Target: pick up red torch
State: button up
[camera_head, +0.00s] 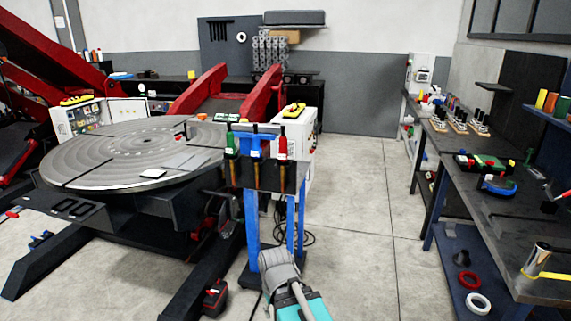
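A red torch (283,142) stands upright in the right side of a dark holder (301,174) on a blue stand (251,217). A grey and teal part, seemingly of my own arm, rises from the bottom edge below the stand. No gripper fingers can be made out, and nothing is seen touching the red torch.
A large round tilting table (110,160) with red arms fills the left. A white control box (298,130) stands just behind the holder. A cluttered dark workbench (500,213) runs along the right. The concrete floor (365,215) between stand and bench is clear.

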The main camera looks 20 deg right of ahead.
aim_at(283, 161)
jog(key=u, duration=0.1)
jog(key=i, duration=1)
jog(key=z, duration=0.05)
